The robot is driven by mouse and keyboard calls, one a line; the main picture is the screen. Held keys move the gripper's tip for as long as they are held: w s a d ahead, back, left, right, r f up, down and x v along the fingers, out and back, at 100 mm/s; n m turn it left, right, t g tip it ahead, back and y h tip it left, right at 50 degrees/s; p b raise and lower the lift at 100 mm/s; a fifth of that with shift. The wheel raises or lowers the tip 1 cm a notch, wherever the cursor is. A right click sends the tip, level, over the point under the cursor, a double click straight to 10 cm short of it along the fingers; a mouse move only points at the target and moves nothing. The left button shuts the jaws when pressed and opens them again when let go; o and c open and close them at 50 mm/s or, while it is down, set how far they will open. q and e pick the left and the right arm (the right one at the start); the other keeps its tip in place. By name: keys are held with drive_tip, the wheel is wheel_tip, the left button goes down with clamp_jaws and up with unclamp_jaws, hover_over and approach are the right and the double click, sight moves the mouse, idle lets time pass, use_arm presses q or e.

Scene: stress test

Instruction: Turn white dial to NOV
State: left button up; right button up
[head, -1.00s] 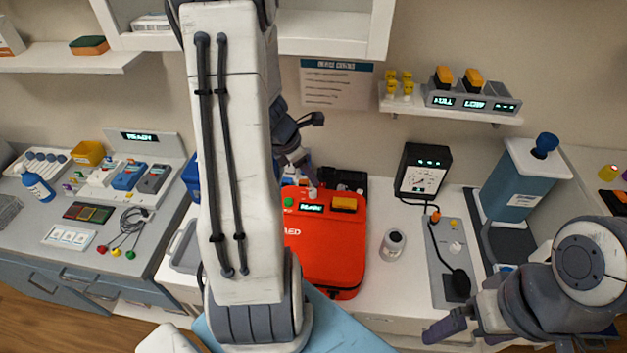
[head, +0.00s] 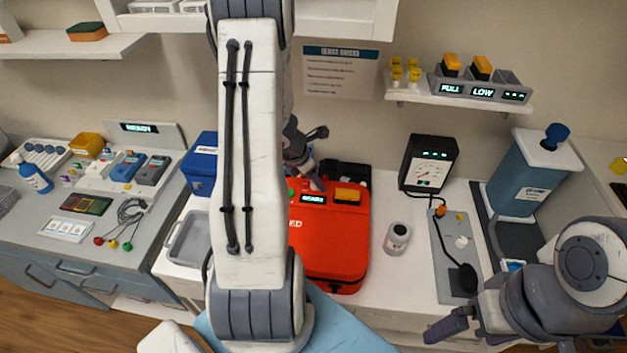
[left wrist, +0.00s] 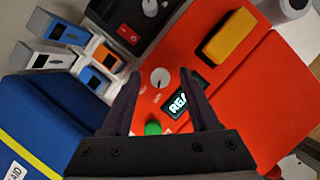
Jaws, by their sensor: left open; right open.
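A white dial (left wrist: 160,77) sits on the red case (left wrist: 278,95), beside a lit display (left wrist: 181,104) and a green button (left wrist: 153,128). In the left wrist view the dial appears between the fingertips of my open left gripper (left wrist: 158,80); I cannot tell whether they touch it. In the head view my left gripper (head: 313,178) is over the back left of the red case (head: 335,245), and the dial there is hidden. Its label is not readable. My right gripper (head: 470,332) is open and empty at the lower right.
A yellow block (left wrist: 229,37) stands on the case. Behind it lies a black device (left wrist: 138,22); a blue box (left wrist: 35,125) is to its left.

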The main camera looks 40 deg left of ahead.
use_arm(q)
drive_tip(key=shift+c, duration=0.3)
clamp_jaws()
